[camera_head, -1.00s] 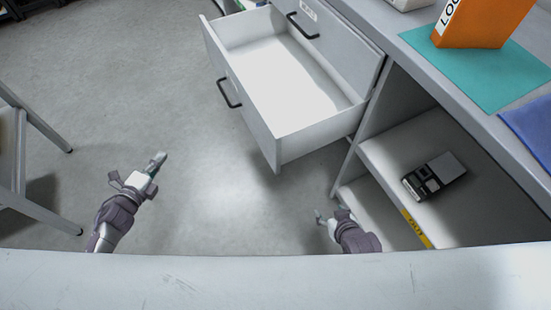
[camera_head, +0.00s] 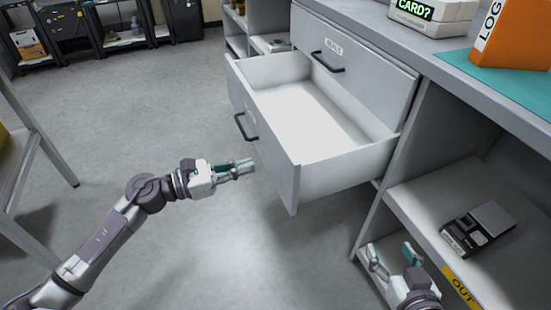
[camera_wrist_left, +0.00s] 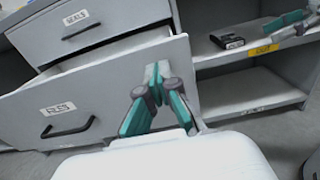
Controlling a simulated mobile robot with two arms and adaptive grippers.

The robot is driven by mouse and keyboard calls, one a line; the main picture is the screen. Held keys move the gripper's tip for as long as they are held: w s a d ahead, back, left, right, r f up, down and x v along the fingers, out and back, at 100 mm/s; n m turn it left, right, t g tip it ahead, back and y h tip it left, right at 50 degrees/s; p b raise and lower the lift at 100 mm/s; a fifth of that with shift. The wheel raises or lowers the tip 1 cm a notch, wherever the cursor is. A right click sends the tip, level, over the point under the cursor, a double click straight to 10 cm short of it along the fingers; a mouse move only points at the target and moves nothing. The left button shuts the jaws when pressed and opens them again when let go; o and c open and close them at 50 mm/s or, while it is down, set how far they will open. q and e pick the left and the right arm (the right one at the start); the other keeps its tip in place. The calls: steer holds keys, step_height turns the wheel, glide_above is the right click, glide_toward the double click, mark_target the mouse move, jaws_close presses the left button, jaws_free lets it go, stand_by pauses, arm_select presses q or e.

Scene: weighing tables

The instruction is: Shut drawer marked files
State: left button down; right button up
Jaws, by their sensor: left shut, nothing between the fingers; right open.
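The drawer marked files (camera_head: 275,150) is pulled out of the grey cabinet and looks empty inside. Its black handle (camera_head: 245,127) is on the front panel. In the left wrist view, the front panel (camera_wrist_left: 100,100) carries a FILES label (camera_wrist_left: 58,109) above the handle (camera_wrist_left: 68,129). My left gripper (camera_head: 250,166) is shut and empty, in front of the panel, near its lower right part; I cannot tell whether it touches. My right gripper (camera_head: 392,254) is open and empty, beside the open shelf at the lower right. It also shows in the left wrist view (camera_wrist_left: 290,20).
The upper drawer (camera_head: 350,70) is shut, with its own black handle (camera_head: 327,62). A dark device (camera_head: 470,235) lies on the shelf with the yellow OUT label (camera_head: 460,287). An orange binder (camera_head: 515,35) stands on the countertop. The floor left of the drawer is clear.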

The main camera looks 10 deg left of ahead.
mark_target(285, 155)
arm_select(q)
steer(key=x, duration=0.7)
steer(key=shift+w+d, duration=0.2)
steer(key=shift+d, duration=0.05)
arm_select(e)
steer(key=shift+s+f, duration=0.15)
steer(key=shift+f, duration=0.1)
